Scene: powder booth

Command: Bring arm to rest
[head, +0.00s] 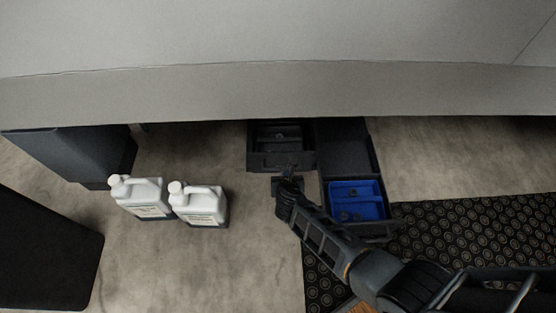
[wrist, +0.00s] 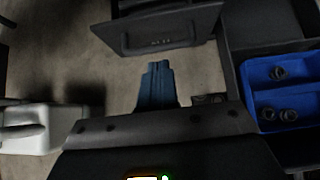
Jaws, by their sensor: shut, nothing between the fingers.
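My gripper (head: 289,172) is at the end of my dark arm, close in front of a dark drawer (head: 262,162) under the light grey bench or booth wall. In the wrist view my gripper's bluish fingers (wrist: 157,84) are together with nothing between them. They point toward the front of the drawer (wrist: 160,38), with bare floor showing below it. I cannot tell the exact gap between fingertips and drawer.
A second drawer (head: 349,155) stands open to the right, with a blue bin (head: 371,187) holding small dark round parts. Two white jugs (head: 143,195) (head: 202,206) stand on the floor at left. A black studded mat (head: 470,235) lies at right.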

